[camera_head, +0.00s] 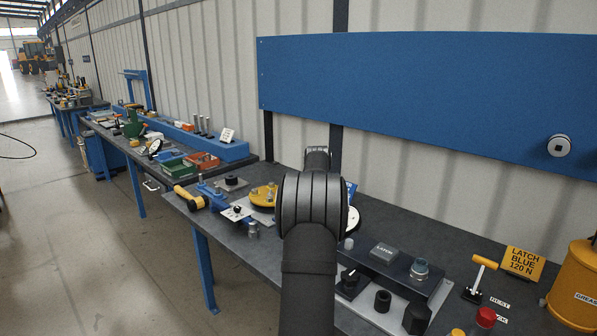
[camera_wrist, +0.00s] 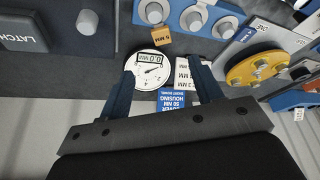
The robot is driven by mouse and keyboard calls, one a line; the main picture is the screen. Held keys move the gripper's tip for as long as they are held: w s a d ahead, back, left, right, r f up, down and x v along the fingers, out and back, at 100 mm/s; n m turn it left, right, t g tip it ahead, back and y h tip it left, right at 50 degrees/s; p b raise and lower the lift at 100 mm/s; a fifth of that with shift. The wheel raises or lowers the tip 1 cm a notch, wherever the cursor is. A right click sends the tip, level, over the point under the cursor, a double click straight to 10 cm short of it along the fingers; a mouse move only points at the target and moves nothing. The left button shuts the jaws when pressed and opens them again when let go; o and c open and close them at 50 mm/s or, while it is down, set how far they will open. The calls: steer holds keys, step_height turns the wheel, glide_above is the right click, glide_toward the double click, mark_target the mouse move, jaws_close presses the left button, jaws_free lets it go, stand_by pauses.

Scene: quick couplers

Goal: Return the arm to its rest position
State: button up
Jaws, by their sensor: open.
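My gripper (camera_wrist: 163,72) is open in the wrist view, its two dark fingers spread apart with nothing held between them. Beyond the fingers are a white dial gauge (camera_wrist: 153,69) and a blue housing label (camera_wrist: 171,102). In the head view my dark arm rises from the bottom centre over the bench (camera_head: 240,262), and its links hide the gripper. A black block marked LATCH (camera_wrist: 38,32) shows at the upper left of the wrist view.
A yellow disc (camera_wrist: 258,65) with pins lies right of the fingers. Couplers (camera_head: 420,270), black knobs (camera_head: 382,300), a yellow latch sign (camera_head: 522,264) and a grease can (camera_head: 574,285) stand on the right. A blue panel (camera_head: 430,100) hangs behind. The bench's right rear is clear.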

steer(key=x, duration=1.4)
steer(key=shift+w+f, duration=0.15)
steer(key=shift+f, duration=0.15)
steer(key=shift+r, duration=0.1)
steer(key=shift+r, duration=0.1)
steer(key=v, duration=1.7)
steer(key=x, duration=1.7)
steer(key=shift+f, duration=0.35)
step_height(320, 180, up, 3)
steer(key=shift+f, duration=0.1)
steer(key=shift+r, duration=0.25)
